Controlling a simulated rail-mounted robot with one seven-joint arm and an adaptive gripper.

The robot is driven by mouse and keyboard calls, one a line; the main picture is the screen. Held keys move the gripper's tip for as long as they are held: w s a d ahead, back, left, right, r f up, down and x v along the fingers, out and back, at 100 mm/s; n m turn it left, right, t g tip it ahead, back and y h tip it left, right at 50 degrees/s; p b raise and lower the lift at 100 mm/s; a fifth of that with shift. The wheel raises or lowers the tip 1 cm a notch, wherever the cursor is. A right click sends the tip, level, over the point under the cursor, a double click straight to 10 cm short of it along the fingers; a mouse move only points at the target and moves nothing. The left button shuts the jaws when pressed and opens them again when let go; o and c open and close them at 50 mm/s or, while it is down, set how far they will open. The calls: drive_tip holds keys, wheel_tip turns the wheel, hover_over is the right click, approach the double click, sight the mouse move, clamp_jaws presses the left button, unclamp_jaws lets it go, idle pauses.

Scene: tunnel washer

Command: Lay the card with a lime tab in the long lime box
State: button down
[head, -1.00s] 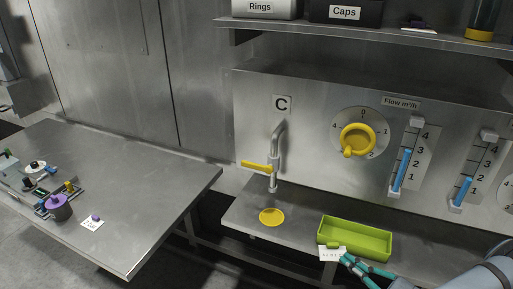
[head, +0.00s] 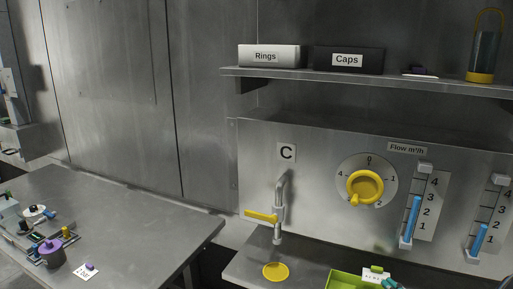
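The long lime box (head: 342,279) stands on the steel ledge at the bottom of the head view, its lower part cut off by the picture edge. A white card (head: 375,275) with small dark print and a lime tab (head: 377,268) shows in front of the box's far rim, toward its right part. My gripper (head: 389,283), with teal fingers, is at the card's lower right edge and appears shut on it. The card seems held above the box. Its exact height, and most of my gripper, cannot be seen.
A tap with a yellow lever (head: 262,216) stands over a yellow disc (head: 275,271) left of the box. A panel behind has a yellow dial (head: 365,187) and blue sliders (head: 413,218).

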drive_tip(key=shift+f, duration=0.6)
drive_tip(key=c, duration=1.9)
unclamp_jaws()
drive_tip(key=shift+o, duration=0.2)
drive_tip(key=v, duration=1.2)
